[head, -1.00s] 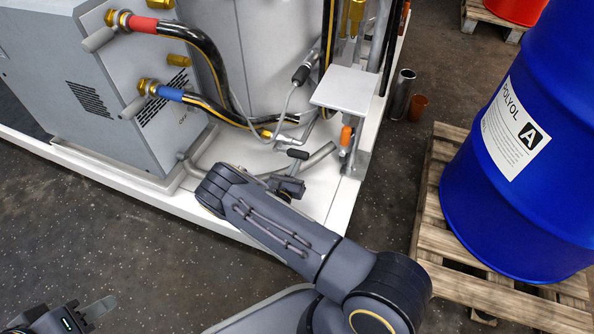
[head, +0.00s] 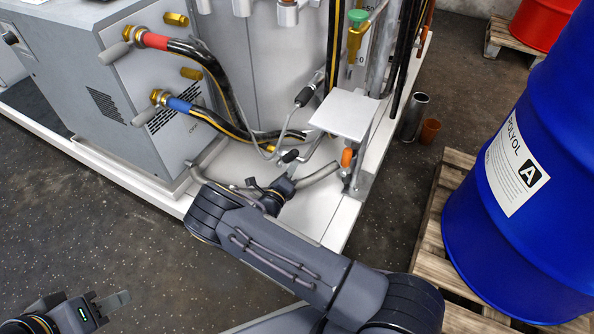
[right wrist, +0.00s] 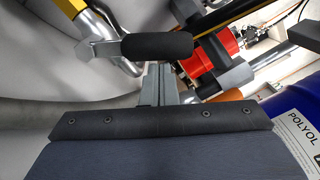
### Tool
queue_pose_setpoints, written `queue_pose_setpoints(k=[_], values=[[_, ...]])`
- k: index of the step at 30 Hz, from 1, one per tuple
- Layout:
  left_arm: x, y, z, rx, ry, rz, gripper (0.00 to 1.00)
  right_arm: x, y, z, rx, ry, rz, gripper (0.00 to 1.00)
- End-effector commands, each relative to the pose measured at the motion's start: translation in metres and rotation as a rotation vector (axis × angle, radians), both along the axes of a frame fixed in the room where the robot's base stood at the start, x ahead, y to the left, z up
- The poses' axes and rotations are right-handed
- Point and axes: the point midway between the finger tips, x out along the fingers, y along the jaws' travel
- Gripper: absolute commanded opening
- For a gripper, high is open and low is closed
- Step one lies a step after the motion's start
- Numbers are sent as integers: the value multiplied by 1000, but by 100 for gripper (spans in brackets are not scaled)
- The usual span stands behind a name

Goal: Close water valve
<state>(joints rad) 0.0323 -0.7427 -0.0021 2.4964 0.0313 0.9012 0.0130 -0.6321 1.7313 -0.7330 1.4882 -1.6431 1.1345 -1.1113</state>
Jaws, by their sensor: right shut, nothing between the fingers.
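A lever with a black grip (right wrist: 157,46) crosses the upper middle of the right wrist view; its bare metal end is at the left. In the head view a small black grip (head: 289,156) shows low on the white skid; I cannot tell for certain which lever is the water valve's. My right gripper (right wrist: 158,85) is shut and empty, its fingertips just beside the black grip; contact is unclear. It also shows in the head view (head: 280,184), partly hidden by my arm. My left gripper (head: 112,303) is at the bottom left, away from the machine; its jaw opening is unclear.
Red-marked (head: 155,40) and blue-marked (head: 178,103) hoses join the grey cabinet. A white plate (head: 343,112) and an orange handle (head: 347,157) stand right of my right gripper. A blue drum (head: 530,220) rests on a pallet at right. Floor at left is clear.

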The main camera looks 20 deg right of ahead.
Motion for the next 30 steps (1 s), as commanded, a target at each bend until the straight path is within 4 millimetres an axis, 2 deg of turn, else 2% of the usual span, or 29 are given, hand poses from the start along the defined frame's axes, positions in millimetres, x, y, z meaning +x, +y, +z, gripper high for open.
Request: queue_pose_setpoints(k=[3, 16, 30], values=[[0, 0, 6, 0, 0, 0, 36, 6, 6, 11, -72, 79, 5, 0], [0, 0, 12, 0, 0, 0, 36, 23, 20, 25, -288, 336, 3, 0], [0, 0, 12, 0, 0, 0, 36, 30, 26, 28, -291, 340, 4, 0]])
